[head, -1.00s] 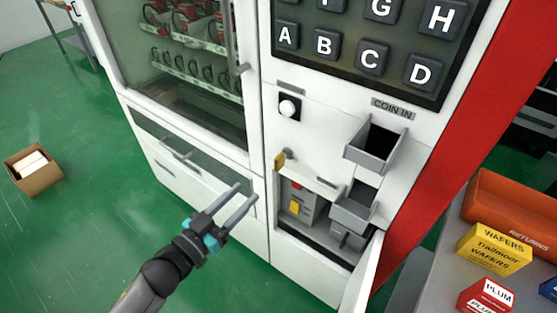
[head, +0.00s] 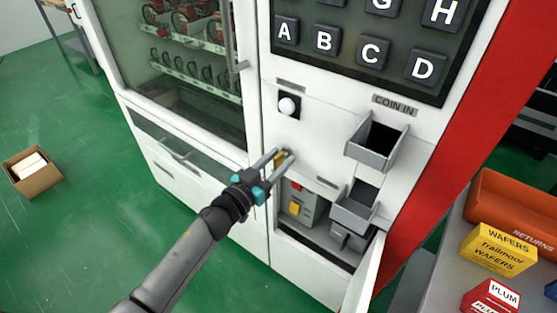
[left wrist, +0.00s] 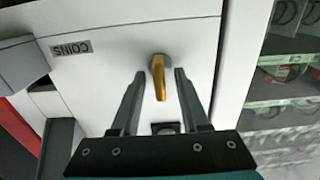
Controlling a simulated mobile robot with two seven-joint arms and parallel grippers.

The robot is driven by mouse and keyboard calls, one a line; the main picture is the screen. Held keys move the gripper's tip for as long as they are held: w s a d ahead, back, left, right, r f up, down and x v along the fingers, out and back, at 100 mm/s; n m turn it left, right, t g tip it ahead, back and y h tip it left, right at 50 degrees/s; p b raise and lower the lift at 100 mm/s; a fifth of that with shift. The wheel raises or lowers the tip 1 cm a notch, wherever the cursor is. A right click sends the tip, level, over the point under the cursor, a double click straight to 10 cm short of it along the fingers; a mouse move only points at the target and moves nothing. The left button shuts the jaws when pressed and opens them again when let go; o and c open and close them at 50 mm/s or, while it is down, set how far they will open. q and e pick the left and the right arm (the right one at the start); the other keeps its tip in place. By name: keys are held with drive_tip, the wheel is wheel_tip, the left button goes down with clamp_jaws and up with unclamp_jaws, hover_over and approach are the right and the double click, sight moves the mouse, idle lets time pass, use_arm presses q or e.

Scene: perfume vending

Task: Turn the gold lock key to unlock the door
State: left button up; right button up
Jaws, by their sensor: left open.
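The gold lock key (head: 281,158) sticks out of the white front of the vending machine, below the round white knob. In the left wrist view the gold key (left wrist: 159,78) stands between the two fingers. My left gripper (head: 281,157) is open, with a finger on each side of the key and a gap to each in the wrist view (left wrist: 160,88). The glass door (head: 190,75) of the machine is at the left and looks closed. My right gripper is not in view.
A grey coin tray (head: 376,148) and a lower grey tray (head: 353,208) jut out right of the key. Below, an opened compartment (head: 310,228) shows a box inside, its white flap (head: 368,270) swung out. A shelf with boxes stands at the right.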

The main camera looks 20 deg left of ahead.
use_arm(q)
drive_tip(key=shift+w, duration=0.1)
drive_tip(key=shift+c, duration=0.2)
clamp_jaws()
idle(0.5)
